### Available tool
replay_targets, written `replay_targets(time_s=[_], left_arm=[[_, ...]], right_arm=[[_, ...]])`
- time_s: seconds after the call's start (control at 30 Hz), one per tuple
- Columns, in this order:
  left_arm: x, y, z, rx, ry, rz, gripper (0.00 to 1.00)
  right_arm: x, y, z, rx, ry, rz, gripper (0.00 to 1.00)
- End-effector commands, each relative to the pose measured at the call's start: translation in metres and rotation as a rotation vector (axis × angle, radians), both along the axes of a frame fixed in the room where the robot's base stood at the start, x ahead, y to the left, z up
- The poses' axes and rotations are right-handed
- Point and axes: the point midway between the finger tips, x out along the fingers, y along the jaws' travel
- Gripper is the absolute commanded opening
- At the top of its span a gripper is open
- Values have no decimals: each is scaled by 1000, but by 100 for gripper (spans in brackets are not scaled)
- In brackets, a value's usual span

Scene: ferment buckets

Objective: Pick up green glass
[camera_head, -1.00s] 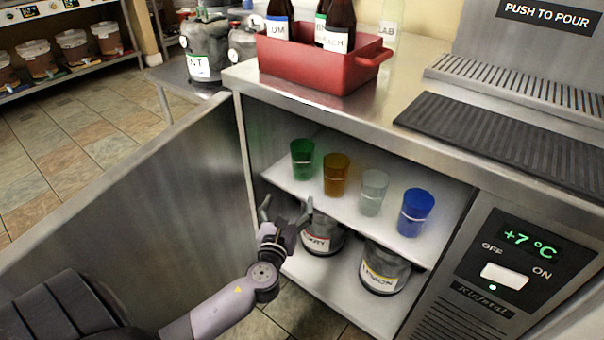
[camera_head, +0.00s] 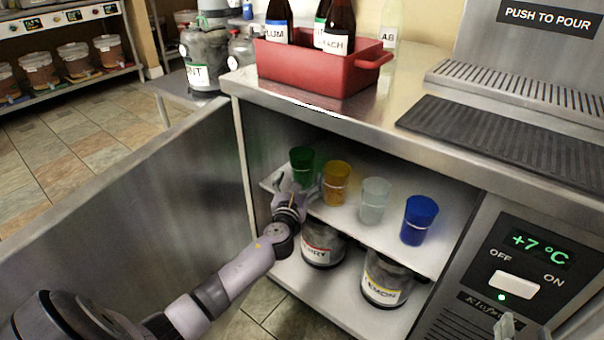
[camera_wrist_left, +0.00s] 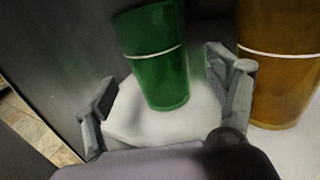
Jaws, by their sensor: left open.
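The green glass (camera_head: 301,160) stands upright on the upper shelf of the open cabinet, at the left end of a row of glasses. It also shows in the left wrist view (camera_wrist_left: 155,60), with a pale band around it. My left gripper (camera_head: 304,188) is open and empty, just in front of the glass. In the wrist view its two fingers lie left and right of the glass, apart from it. In the head view the gripper hides the lower part of the glass. A tip of my right gripper (camera_head: 506,327) shows at the bottom edge; its jaws cannot be made out.
An amber glass (camera_head: 336,184) stands close to the right of the green one, near my right-hand finger. A clear glass (camera_head: 374,202) and blue glass (camera_head: 418,222) follow. Labelled jars (camera_head: 386,281) stand below. The cabinet door (camera_head: 150,215) is open on the left.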

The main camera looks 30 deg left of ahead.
Motion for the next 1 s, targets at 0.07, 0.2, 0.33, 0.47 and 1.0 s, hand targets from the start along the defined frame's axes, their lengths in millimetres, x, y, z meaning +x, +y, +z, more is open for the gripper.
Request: replay_targets(time_s=[0.07, 0.2, 0.33, 0.47, 1.0], left_arm=[[8, 4, -2, 0, -2, 2, 79], [21, 9, -3, -1, -1, 1, 79], [32, 14, -2, -1, -1, 2, 79], [39, 16, -2, -1, -1, 1, 79], [41, 17, -1, 0, 0, 1, 65]], right_arm=[[1, 3, 11, 19, -72, 5, 40], [0, 6, 38, 56, -215, 14, 40], [-4, 8, 59, 86, -328, 20, 40], [-8, 9, 72, 106, -397, 24, 40], [-9, 9, 77, 111, -420, 25, 40]])
